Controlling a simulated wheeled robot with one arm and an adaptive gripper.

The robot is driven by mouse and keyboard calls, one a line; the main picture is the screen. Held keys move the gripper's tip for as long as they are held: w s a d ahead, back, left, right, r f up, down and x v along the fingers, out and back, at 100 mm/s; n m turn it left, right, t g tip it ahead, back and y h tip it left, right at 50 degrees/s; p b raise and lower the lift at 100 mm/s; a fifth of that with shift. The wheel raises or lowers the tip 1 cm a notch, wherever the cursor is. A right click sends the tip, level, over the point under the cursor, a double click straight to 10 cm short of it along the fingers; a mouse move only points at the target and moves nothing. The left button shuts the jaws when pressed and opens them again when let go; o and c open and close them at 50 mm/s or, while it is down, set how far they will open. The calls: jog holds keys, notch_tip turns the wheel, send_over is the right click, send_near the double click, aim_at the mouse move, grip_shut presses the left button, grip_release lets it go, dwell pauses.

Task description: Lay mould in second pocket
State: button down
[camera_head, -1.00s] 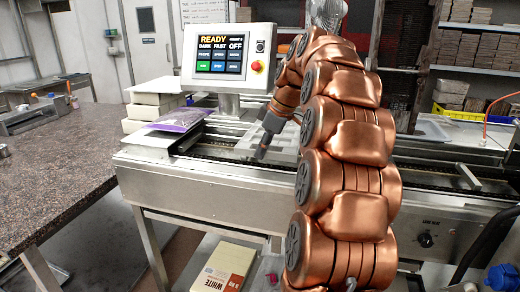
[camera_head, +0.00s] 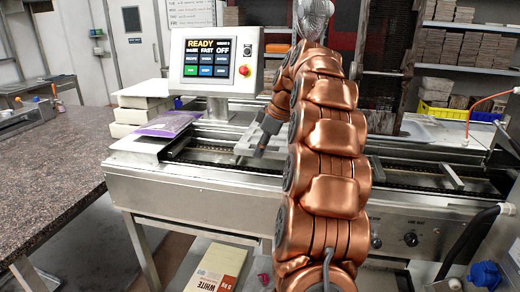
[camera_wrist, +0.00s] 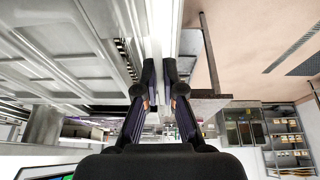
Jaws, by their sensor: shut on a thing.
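My gripper (camera_head: 259,152) points down over the conveyor bed in the head view, partly hidden by my copper arm. In the wrist view my gripper (camera_wrist: 165,72) has its dark fingers close together around a narrow pale edge, apparently of the mould. The pale mould (camera_head: 246,142) shows only in part beside the gripper in the head view. A large pale panel with recessed rectangles (camera_wrist: 70,42) fills the upper left of the wrist view. I cannot tell which pocket lies below, or whether the mould touches the bed.
The steel conveyor (camera_head: 190,184) has dark chain tracks. A control panel (camera_head: 213,58) reading READY stands behind it. A purple packet (camera_head: 168,124) and stacked pale blocks (camera_head: 140,103) lie at its left end. A speckled worktop (camera_head: 50,170) is at left.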

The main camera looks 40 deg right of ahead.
aim_at(270, 153)
jog(key=shift+f, duration=0.15)
jog(key=shift+f+b, duration=3.05)
jog(key=shift+f, duration=0.75)
jog(key=c, duration=1.2)
grip_release()
jog(key=shift+v, duration=3.8)
